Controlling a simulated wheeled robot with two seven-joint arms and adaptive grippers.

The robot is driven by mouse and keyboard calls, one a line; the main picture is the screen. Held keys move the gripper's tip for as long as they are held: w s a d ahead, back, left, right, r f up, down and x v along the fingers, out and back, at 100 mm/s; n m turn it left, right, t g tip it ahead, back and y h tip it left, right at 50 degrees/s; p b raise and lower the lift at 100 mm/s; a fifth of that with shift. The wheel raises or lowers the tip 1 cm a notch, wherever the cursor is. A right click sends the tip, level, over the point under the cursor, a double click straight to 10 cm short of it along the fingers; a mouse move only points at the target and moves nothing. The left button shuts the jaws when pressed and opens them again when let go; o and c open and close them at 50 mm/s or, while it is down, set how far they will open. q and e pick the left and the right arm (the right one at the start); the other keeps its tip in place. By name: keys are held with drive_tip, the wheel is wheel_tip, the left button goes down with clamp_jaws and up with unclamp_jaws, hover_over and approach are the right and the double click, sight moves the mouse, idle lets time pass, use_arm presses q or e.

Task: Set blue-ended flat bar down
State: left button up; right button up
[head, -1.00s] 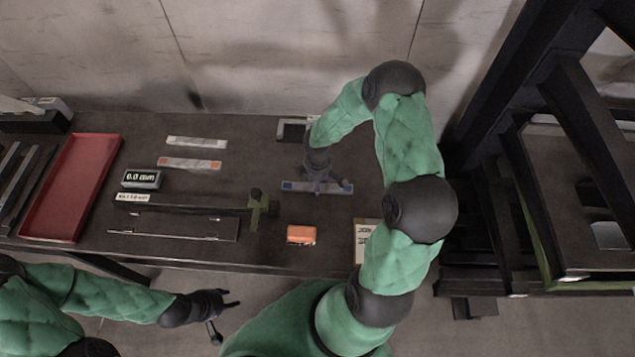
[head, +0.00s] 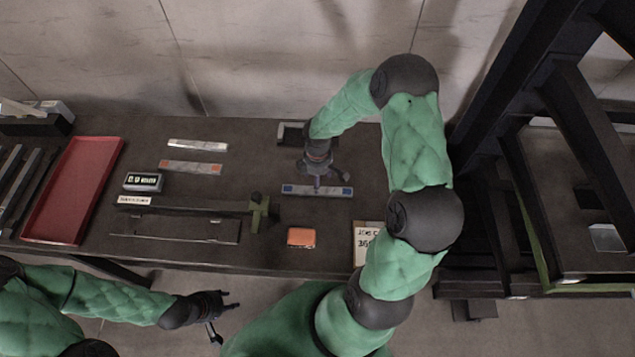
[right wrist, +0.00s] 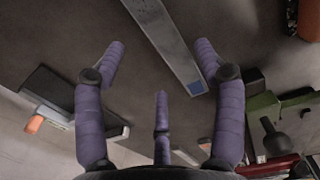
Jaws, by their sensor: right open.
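The blue-ended flat bar (head: 317,190) lies flat on the dark table, a grey strip with a blue patch at each end.
Two more flat bars, one plain (head: 198,145) and one orange-ended (head: 190,167), lie to the left. A small display (head: 143,182), a green-and-black gauge (head: 258,208), an orange block (head: 301,237) and a red tray (head: 75,190) are also on the table. A card (head: 366,243) lies at the right.

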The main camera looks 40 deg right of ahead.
wheel_tip(320, 180, up, 7)
drive_tip(key=shift+f+p, duration=0.15)
drive_tip(key=shift+p, duration=0.3)
